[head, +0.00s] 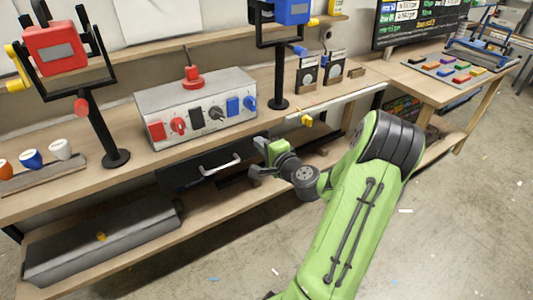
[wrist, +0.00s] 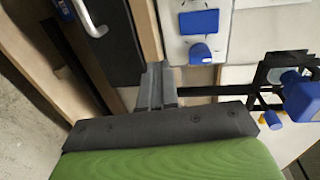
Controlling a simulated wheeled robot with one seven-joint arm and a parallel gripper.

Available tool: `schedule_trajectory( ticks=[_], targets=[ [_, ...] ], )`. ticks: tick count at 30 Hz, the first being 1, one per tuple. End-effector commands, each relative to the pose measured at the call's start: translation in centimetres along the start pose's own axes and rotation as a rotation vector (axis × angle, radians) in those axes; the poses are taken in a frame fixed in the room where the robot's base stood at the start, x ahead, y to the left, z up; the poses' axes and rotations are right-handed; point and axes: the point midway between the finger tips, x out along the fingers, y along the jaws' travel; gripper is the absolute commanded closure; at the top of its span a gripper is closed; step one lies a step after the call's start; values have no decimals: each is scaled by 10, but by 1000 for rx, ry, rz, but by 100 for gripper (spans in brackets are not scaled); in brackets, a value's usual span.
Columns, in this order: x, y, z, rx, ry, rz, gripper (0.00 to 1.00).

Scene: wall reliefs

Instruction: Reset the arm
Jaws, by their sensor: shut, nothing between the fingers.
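My gripper (head: 258,172) is at the end of my green arm, in front of the workbench edge, near the drawer handle and below the control box. In the wrist view my gripper (wrist: 157,85) shows its grey fingers together with nothing between them. It looks apart from the bench and the drawer.
A grey control box (head: 197,106) with buttons and knobs stands on the bench. The drawer (head: 195,168) below has a silver handle (head: 220,165). A red device (head: 55,47) and a blue device (head: 290,10) stand on black posts. Open floor (head: 460,230) lies at right.

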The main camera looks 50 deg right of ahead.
Motion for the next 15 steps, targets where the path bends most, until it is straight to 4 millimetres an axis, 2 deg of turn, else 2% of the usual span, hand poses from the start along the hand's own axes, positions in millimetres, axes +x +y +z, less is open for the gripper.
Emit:
schedule_trajectory(
  ticks=[3, 6, 15],
  targets=[
    [-16, 8, -1, 2, 2, 3, 100],
    [-22, 8, 0, 0, 0, 1, 100],
    [-23, 8, 0, -2, -1, 0, 100]
  ],
)
